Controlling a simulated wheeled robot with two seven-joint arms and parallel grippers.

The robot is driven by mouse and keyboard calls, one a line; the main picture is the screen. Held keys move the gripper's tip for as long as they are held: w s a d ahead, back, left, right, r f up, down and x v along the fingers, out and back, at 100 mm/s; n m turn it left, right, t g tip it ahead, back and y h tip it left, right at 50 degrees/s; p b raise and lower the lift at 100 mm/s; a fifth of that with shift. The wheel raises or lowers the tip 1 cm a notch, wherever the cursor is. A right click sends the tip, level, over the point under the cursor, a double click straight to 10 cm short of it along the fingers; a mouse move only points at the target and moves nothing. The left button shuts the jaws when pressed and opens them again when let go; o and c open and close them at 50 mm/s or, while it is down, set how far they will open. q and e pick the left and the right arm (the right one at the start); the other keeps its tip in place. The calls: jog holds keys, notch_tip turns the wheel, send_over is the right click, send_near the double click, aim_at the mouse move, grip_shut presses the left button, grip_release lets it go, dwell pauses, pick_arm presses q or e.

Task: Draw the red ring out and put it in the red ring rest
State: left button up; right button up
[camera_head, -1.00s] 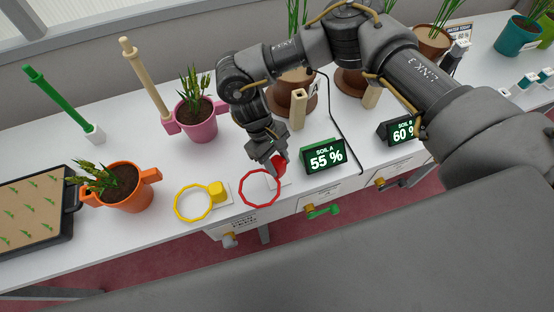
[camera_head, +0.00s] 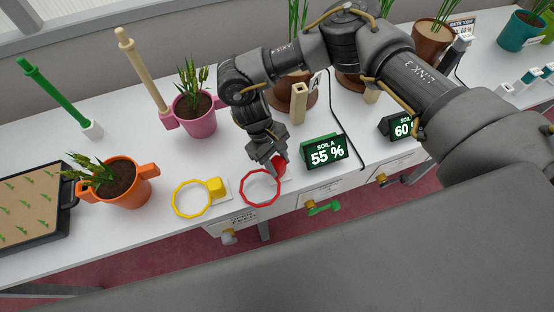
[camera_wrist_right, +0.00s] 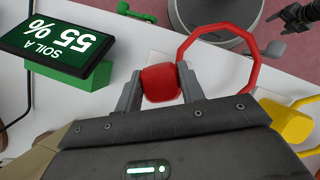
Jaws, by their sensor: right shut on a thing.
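The red ring (camera_head: 243,194) is a thin hoop with a red block at one end. The block (camera_wrist_right: 160,84) sits between the two fingers of my right gripper (camera_head: 277,168), which is shut on it. In the right wrist view the hoop (camera_wrist_right: 256,72) reaches out to the right of the fingers, past the white table edge. In the head view the ring is by the table's front edge, and a pale plate (camera_head: 287,173) shows beside the block. I cannot make out a separate red ring rest. A dark jaw-like part (camera_wrist_right: 298,17) in the wrist view's corner may be my left gripper.
A yellow ring (camera_head: 174,203) with a yellow block lies to the left. The SOIL A display (camera_head: 325,152) stands close on the right. An orange pot (camera_head: 125,190) and a pink pot (camera_head: 195,122) stand to the left. A green handle (camera_head: 323,208) hangs below the table edge.

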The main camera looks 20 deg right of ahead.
jog(key=shift+f, duration=0.5)
jog(key=o, duration=1)
jog(key=shift+o, duration=0.2)
jog(key=shift+r, duration=0.1)
jog(key=b+v, duration=0.2)
jog(key=v, duration=0.8)
jog(key=shift+r, duration=0.35)
jog(key=shift+w+a, duration=0.1)
jog(key=shift+a, duration=0.05)
